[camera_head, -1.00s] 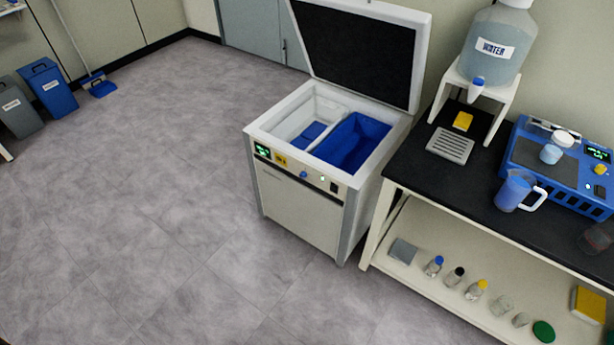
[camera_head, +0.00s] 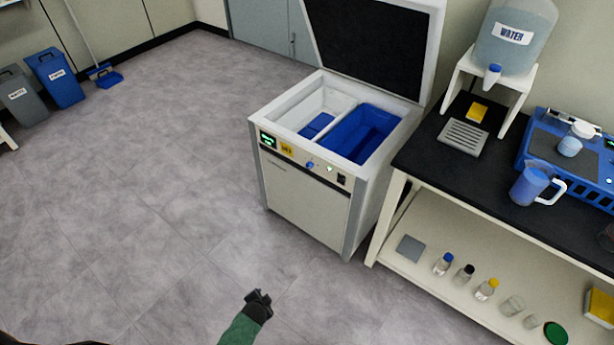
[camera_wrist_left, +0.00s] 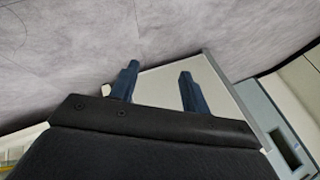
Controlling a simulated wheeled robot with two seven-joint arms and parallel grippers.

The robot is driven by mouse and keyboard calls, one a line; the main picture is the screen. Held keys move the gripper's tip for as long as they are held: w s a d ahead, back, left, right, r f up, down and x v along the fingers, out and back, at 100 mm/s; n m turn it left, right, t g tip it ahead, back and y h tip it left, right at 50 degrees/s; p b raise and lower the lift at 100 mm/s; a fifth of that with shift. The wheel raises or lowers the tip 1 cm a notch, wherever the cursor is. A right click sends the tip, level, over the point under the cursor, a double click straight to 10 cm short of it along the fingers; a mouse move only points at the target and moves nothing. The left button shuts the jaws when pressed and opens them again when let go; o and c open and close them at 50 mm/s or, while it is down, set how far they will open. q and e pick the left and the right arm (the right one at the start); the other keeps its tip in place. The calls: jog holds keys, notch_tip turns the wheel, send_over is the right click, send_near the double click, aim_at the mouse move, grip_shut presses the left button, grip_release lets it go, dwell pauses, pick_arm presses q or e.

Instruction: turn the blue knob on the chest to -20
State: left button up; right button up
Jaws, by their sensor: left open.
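The knob's angle is too small to read. My left gripper (camera_head: 259,296) is low in front of the chest, above the floor and well apart from the knob. In the left wrist view its two blue fingers (camera_wrist_left: 157,85) are spread with nothing between them; a pale panel lies beyond. The knob cannot be made out there. My right gripper is not in view.
A black-topped bench (camera_head: 430,160) stands right of the chest, with a water dispenser (camera_head: 510,40) and a blue jug (camera_head: 530,186) on it. Its lower shelf (camera_head: 420,270) holds several small bottles. Bins (camera_head: 55,78) stand at the far left. The floor before the chest is clear.

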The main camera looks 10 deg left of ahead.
pick_arm(q)
jog(key=w+r+m+t+b, duration=0.35)
jog(key=w+m, duration=0.25)
jog(key=w, duration=0.8)
jog(key=m+t+h+b, duration=0.5)
jog(key=m+h+b, duration=0.6)
jog(key=m, duration=1.4)
send_near(308, 168)
jog(key=w+d+y+b, duration=0.1)
jog(key=w+d, duration=0.1)
jog(key=shift+r+x, duration=0.15)
jog(key=shift+x, duration=1.45)
jog(key=shift+r+x, duration=0.15)
jog(key=shift+x, duration=1.5)
jog(key=shift+a, duration=0.15)
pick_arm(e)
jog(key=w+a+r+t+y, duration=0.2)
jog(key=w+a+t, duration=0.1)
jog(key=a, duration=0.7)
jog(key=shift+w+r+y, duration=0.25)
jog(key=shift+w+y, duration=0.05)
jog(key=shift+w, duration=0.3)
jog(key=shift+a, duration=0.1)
pick_arm(q)
jog(key=c, duration=1)
